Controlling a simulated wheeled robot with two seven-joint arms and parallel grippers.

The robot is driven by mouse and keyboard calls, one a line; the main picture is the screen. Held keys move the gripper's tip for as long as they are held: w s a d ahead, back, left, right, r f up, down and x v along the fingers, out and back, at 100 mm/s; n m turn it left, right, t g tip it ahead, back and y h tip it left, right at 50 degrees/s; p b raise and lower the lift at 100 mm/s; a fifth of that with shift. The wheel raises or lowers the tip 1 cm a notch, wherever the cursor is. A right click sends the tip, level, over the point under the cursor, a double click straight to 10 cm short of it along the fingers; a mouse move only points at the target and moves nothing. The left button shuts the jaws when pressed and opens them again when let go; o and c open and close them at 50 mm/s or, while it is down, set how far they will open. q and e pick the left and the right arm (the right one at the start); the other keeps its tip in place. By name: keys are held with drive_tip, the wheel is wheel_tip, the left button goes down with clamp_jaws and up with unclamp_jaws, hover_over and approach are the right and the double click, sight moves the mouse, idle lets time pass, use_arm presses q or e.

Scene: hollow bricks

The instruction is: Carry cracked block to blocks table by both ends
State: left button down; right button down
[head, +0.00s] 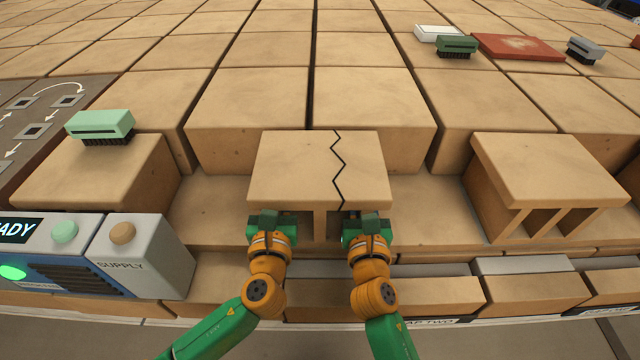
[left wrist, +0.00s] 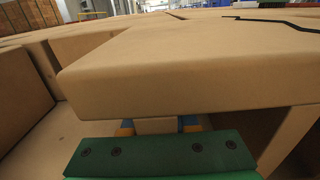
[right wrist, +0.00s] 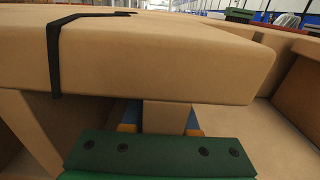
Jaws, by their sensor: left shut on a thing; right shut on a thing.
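The cracked block (head: 290,165) is a tan hollow brick with a black zigzag crack down its top, in the middle of the head view. It sits in a gap in the front row of tan blocks; whether it rests on the surface below I cannot tell. My left gripper (head: 268,222) is shut on an upright wall under the block's top slab at the left. My right gripper (head: 368,224) is shut on another upright wall at the right. In the left wrist view the slab (left wrist: 190,65) hides most of the fingers, and the right wrist view shows the slab (right wrist: 170,60) likewise.
A hollow block (head: 550,170) stands at the right. A tan block (head: 95,175) with a green brush (head: 100,125) stands at the left. A grey supply box (head: 140,255) is at front left. Blocks fill the area behind. A red plate (head: 518,47) lies at back right.

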sight(276, 164)
idle(0.4)
